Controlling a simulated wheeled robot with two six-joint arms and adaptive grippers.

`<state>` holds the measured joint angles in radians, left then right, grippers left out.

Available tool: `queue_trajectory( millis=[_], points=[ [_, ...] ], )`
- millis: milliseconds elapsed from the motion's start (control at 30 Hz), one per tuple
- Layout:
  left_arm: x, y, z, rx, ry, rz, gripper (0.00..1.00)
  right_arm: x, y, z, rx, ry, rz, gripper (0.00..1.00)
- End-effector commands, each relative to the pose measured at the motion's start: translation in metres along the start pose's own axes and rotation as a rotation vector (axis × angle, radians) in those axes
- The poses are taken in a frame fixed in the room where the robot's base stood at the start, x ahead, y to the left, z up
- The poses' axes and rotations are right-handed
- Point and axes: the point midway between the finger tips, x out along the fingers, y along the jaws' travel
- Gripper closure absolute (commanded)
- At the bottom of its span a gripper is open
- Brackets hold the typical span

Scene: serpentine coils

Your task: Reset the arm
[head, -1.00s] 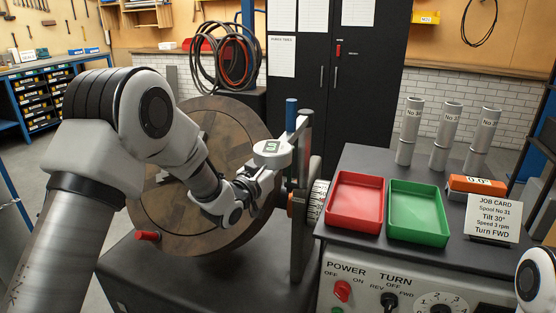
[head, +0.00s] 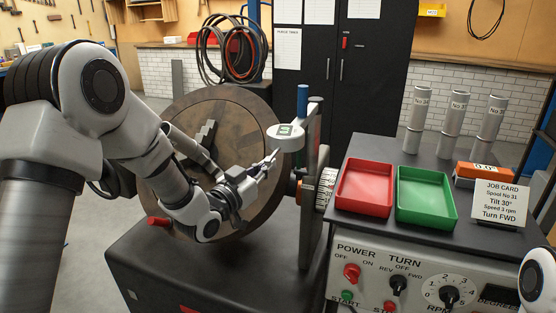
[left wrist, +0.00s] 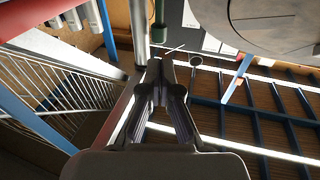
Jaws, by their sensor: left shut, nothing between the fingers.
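My left arm reaches in from the left in the head view. Its gripper (head: 268,163) is shut and empty, in front of the round brown wooden disc (head: 235,112) and just below a white round gauge head (head: 285,138) with a small green display. In the left wrist view the shut fingers (left wrist: 167,68) point away from the camera, with nothing between them. A part of my other arm shows at the lower right edge of the head view, but its gripper is out of view.
A red tray (head: 364,190) and a green tray (head: 425,195) sit on the control bench to the right. A grey upright (head: 310,200) stands close right of my gripper.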

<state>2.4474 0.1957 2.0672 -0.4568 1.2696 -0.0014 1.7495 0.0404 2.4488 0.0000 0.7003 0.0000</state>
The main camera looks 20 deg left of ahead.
Motion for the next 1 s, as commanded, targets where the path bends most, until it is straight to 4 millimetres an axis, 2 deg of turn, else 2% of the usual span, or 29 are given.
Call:
queue_trajectory(
  millis=[33,133,367,467,567,600,667,700,767,800,867,900,1000],
  points=[
    [-0.01,0.0,-0.002,-0.003,0.002,-0.001,1.0,0.001,0.0,0.0,0.0,-0.001,0.0,0.6],
    [-0.023,0.0,-0.003,-0.002,0.001,-0.001,1.0,0.002,0.0,0.0,0.0,-0.001,0.0,0.6],
    [-0.03,0.001,0.001,-0.003,-0.013,0.001,1.0,-0.002,0.0,0.0,0.0,-0.001,0.0,0.6],
    [-0.033,0.007,0.032,-0.018,-0.096,0.011,1.0,-0.019,0.0,0.001,0.0,-0.001,0.0,0.6],
    [-0.054,0.026,0.093,-0.051,-0.262,0.03,1.0,-0.043,0.0,0.0,0.0,-0.001,0.0,0.6],
    [-0.071,0.035,0.123,-0.07,-0.354,0.029,1.0,-0.052,0.0,0.0,0.0,-0.001,0.0,0.6],
    [-0.102,0.048,0.167,-0.098,-0.505,0.019,1.0,-0.064,-0.001,0.0,0.0,0.0,0.0,0.6],
    [-0.127,0.057,0.193,-0.117,-0.608,0.009,1.0,-0.071,-0.001,0.0,0.0,0.0,0.0,0.6],
    [-0.169,0.069,0.229,-0.144,-0.769,-0.009,1.0,-0.081,-0.001,0.0,0.0,-0.001,0.0,0.6],
    [-0.199,0.077,0.248,-0.16,-0.878,-0.024,1.0,-0.087,-0.001,0.0,0.0,-0.001,0.0,0.6],
    [-0.248,0.089,0.271,-0.183,-1.044,-0.049,1.0,-0.095,-0.001,0.0,0.0,-0.001,0.0,0.6],
    [-0.281,0.096,0.282,-0.196,-1.152,-0.069,1.0,-0.1,-0.001,0.0,0.0,-0.001,0.0,0.6],
    [-0.355,0.108,0.296,-0.224,-1.393,-0.13,1.0,-0.105,-0.001,0.0,0.0,-0.001,0.0,0.6]
  ],
)
